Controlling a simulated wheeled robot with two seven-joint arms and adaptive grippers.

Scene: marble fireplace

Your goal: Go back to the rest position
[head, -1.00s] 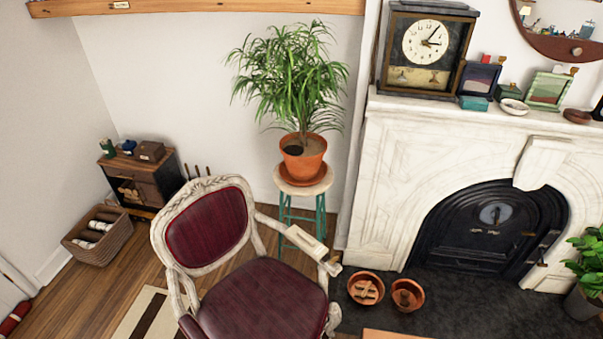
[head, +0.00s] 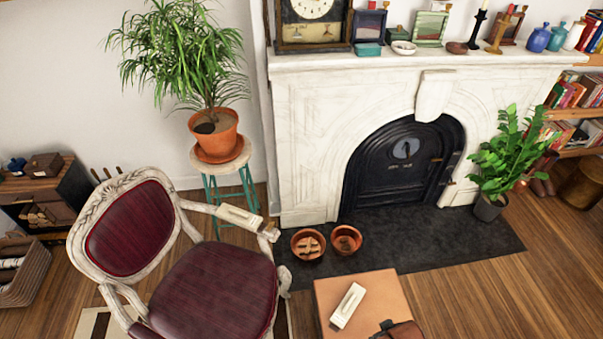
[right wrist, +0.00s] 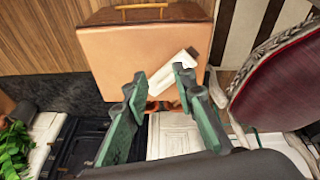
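My right gripper (right wrist: 160,84) shows in the right wrist view with its two green fingers spread apart, open and with nothing visible held between them. Beyond the fingers is a tan case (right wrist: 130,50) with a white oblong object (right wrist: 170,72) lying on it. The same tan case (head: 376,288) and white object (head: 348,306) show at the bottom of the head view. My left gripper shows in neither view, and no arm of mine shows in the head view.
A burgundy armchair (head: 215,290) stands left of the case, with another white oblong object (head: 239,217) on its arm. A potted plant (head: 214,135) tops a stool (head: 222,163). Floor (head: 480,280) is clear at right.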

